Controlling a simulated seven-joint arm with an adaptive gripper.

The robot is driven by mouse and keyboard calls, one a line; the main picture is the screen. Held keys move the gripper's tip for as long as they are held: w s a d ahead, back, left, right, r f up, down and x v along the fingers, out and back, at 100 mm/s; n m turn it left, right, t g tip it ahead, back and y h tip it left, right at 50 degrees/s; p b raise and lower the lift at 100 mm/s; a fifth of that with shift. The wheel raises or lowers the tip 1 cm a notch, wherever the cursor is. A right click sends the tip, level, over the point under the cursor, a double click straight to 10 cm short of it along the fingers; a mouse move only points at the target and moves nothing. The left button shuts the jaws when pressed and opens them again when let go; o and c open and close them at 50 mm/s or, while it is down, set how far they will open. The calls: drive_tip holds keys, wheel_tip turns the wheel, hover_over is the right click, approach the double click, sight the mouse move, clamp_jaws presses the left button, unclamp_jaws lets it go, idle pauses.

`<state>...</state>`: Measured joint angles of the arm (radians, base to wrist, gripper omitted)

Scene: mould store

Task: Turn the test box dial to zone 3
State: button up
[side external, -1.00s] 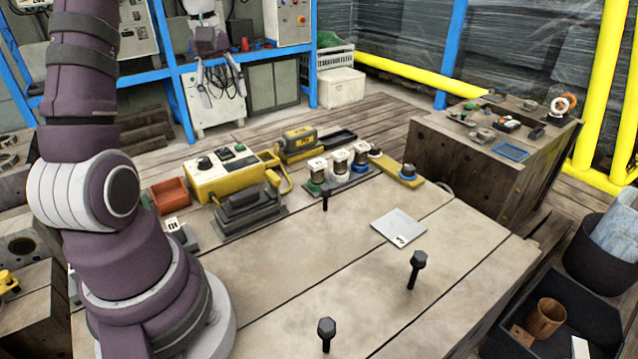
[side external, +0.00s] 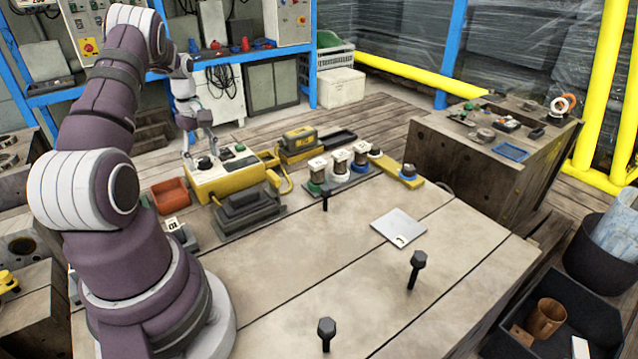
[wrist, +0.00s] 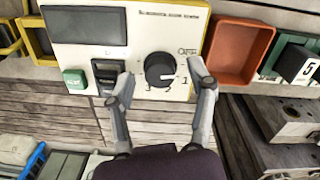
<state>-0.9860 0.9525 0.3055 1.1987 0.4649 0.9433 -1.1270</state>
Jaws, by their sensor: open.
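The test box (side external: 225,183) is yellow with a cream top face and stands at the back left of the bench. Its black dial (wrist: 160,69) shows in the wrist view, with OFF and number marks printed around it. In the side view my gripper (side external: 200,154) is over the dial end of the box. Whether its fingertips touch the face cannot be told.
An orange-red tray (wrist: 237,50) lies right of the box in the wrist view, with a block marked 5 (wrist: 298,64) beyond it. The box face also has a dark display (wrist: 85,25), a rocker switch (wrist: 108,74) and a green button (wrist: 75,79). Upright bolts (side external: 415,270) stand on the bench.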

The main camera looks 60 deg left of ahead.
clamp_jaws()
drive_tip(key=shift+m, duration=0.4)
drive_tip(key=m, duration=0.4)
drive_tip(key=shift+m, duration=0.4)
drive_tip(key=m, duration=1.2)
drive_tip(key=shift+a+m, duration=0.1)
drive_tip(key=shift+m, duration=0.3)
drive_tip(key=m, duration=0.5)
drive_tip(key=shift+m, duration=0.3)
